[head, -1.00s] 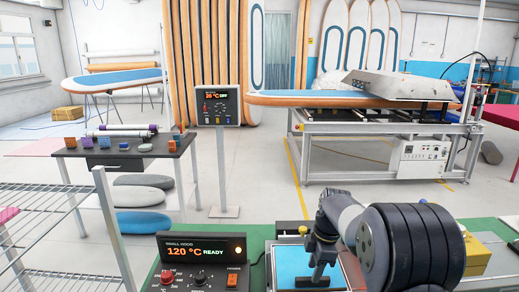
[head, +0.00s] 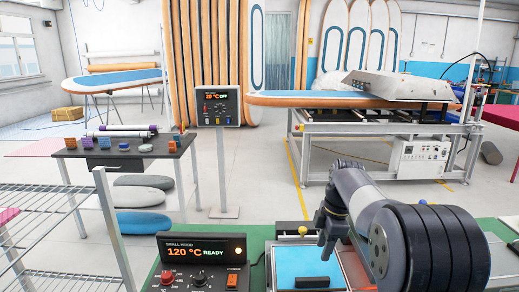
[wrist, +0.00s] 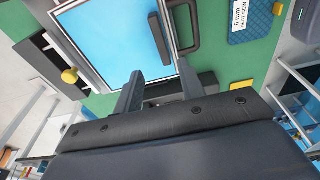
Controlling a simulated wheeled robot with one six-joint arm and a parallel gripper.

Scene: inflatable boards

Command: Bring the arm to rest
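My arm reaches in from the right of the head view. My gripper (head: 328,250) points down above the right side of a blue panel (head: 290,262) in a pale frame. In the wrist view the two fingers (wrist: 158,88) stand apart with nothing between them. A short black bar (head: 312,283) lies on the blue panel. It also shows in the wrist view (wrist: 160,38), beyond the fingertips and apart from them. My own arm hides part of the bench at the right.
A control box (head: 200,262) reading 120 °C READY stands left of the panel. A yellow knob (head: 302,230) is at the panel's back edge. A wire rack (head: 65,235) is at the left. A dark table (head: 125,148) and a large board stand (head: 375,130) are farther off.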

